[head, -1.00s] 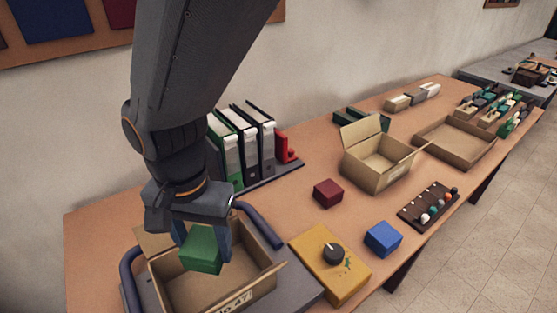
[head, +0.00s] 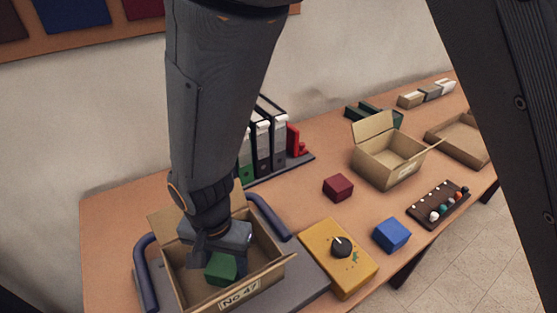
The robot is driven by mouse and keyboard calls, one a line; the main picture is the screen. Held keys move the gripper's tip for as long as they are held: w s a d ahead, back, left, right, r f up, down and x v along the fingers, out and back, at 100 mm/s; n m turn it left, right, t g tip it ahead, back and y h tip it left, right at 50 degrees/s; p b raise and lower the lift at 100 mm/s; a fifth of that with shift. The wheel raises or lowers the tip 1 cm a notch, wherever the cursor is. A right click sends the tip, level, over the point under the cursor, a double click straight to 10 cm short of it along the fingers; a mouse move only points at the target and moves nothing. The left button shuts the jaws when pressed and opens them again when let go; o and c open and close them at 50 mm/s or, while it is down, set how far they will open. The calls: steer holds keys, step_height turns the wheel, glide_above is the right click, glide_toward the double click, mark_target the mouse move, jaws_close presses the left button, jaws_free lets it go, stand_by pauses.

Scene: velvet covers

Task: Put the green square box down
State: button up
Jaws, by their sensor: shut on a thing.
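The green square box (head: 221,269) is inside the open cardboard box (head: 261,277) labelled "No 47" at the lower left of the head view. My gripper (head: 222,256) reaches down into the carton from above and is shut on the green box. The fingers are partly hidden by the wrist and the green box. I cannot tell whether the green box touches the carton's floor.
The carton sits on a grey base with dark blue padded rails (head: 268,217). To the right are a yellow box (head: 338,266) with a black knob, a blue box (head: 391,234) and a dark red box (head: 338,187). Binders (head: 262,142) and another open carton (head: 384,166) stand farther back.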

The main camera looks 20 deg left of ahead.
mark_target(224, 262)
steer(key=shift+f, duration=0.1)
steer(key=o, duration=1.1)
step_height(224, 262, up, 12)
steer(key=b, duration=0.2)
steer(key=w+d+f, duration=0.1)
steer(key=w+d, duration=1.4)
steer(key=d, duration=0.4)
steer(key=shift+m+t, duration=0.6)
steer(key=shift+m, duration=0.1)
steer(key=d, duration=0.7)
steer(key=d+f, duration=0.1)
steer(key=d, duration=0.7)
steer(key=d+f, duration=0.1)
steer(key=d, duration=0.7)
steer(key=shift+w+f, duration=0.2)
steer(key=shift+w, duration=0.1)
